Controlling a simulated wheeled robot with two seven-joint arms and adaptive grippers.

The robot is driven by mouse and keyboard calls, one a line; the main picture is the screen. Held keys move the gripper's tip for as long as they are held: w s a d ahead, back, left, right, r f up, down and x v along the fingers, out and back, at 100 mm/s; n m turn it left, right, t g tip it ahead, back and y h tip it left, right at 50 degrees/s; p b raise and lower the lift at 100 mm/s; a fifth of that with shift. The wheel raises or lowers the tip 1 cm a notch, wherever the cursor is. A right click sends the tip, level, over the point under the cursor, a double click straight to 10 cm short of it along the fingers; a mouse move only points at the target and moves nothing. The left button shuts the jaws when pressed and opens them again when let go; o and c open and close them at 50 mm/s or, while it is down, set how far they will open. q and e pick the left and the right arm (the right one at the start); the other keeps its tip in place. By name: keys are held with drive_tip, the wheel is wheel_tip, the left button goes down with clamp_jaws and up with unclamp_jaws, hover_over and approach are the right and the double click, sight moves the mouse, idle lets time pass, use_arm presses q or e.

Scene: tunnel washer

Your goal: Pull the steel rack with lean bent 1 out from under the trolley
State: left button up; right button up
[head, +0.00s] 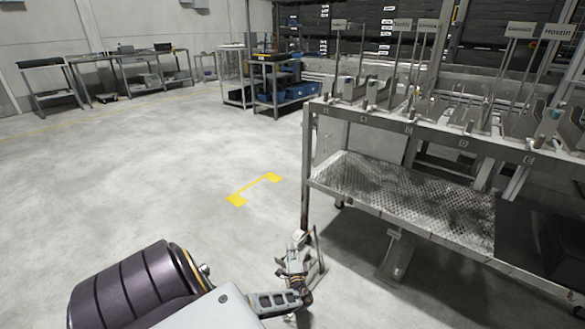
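The trolley (420,222) stands at the right, with a perforated shelf and a slotted upper rail. A grey steel piece (397,258) shows on the floor below its shelf; I cannot tell whether it is the rack or a trolley part. My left gripper (302,240) is low in front of the trolley's near left leg, at floor side. A thin bent metal shape (319,262) shows right beside it; I cannot tell whether it is a rack part or a finger. The gripper's opening is too small to read. My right gripper is out of view.
The upper level holds several upright metal holders with name signs (557,31). Workbenches (130,62) line the back left wall, and a cart with blue bins (283,93) stands at the back. The floor left of the trolley is clear, with a yellow floor marking (254,188).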

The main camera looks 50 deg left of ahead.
use_arm(q)
drive_tip(key=o, duration=0.4)
drive_tip(key=shift+d, duration=0.1)
drive_tip(key=v, duration=1.1)
drive_tip(key=shift+s+d, duration=0.25)
drive_tip(key=shift+d, duration=0.05)
drive_tip(key=shift+d, duration=0.1)
idle(0.5)
